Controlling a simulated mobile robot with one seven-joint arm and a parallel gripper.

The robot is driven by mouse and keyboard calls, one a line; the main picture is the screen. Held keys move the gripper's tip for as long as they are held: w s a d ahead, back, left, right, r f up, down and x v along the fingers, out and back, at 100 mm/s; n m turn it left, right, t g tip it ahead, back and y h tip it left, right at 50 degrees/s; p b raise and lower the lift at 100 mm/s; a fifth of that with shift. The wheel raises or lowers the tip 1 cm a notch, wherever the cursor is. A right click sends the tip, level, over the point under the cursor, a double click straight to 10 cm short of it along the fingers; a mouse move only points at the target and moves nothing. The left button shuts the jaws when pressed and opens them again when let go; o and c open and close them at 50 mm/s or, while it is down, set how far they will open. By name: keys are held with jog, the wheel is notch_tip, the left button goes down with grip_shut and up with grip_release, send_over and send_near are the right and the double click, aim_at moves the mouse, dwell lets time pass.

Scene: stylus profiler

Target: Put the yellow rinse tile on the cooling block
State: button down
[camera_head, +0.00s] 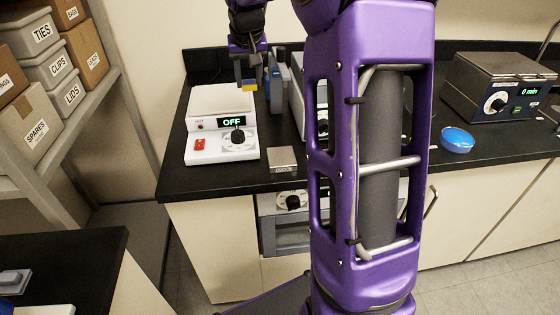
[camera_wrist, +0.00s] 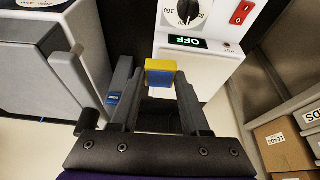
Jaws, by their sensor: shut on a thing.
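The yellow tile (camera_wrist: 161,66), with a blue lower part, is held between the fingertips of my gripper (camera_wrist: 158,78) in the wrist view. In the head view my gripper (camera_head: 248,76) is at upper centre-left, with the tile (camera_head: 249,86) at its lower end, raised above the back of the bench beside the hotplate. A small square silver block (camera_head: 283,158) with a label on its front lies on the bench near the front edge, right of the hotplate. It looks bare on top and is apart from the tile. I cannot make it out in the wrist view.
A white hotplate (camera_head: 222,148) reading OFF stands left of the block. A grey upright device (camera_head: 278,86) stands behind the block. My purple arm hides part of the bench. A blue dish (camera_head: 456,140) and a dark timed unit (camera_head: 498,88) stand to the right.

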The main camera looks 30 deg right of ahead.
jog(key=b, duration=0.3)
send_over(281, 155)
jog(key=s, duration=0.1)
notch_tip(281, 155, down, 5)
jog(key=f, duration=0.3)
jog(key=shift+s+a+f+b, duration=0.2)
jog(key=shift+s+f+b, duration=0.1)
jog(key=shift+f+b, duration=0.7)
jog(key=shift+f, duration=2.3)
jog(key=shift+f, duration=0.15)
jog(key=shift+c, duration=1.9)
grip_release()
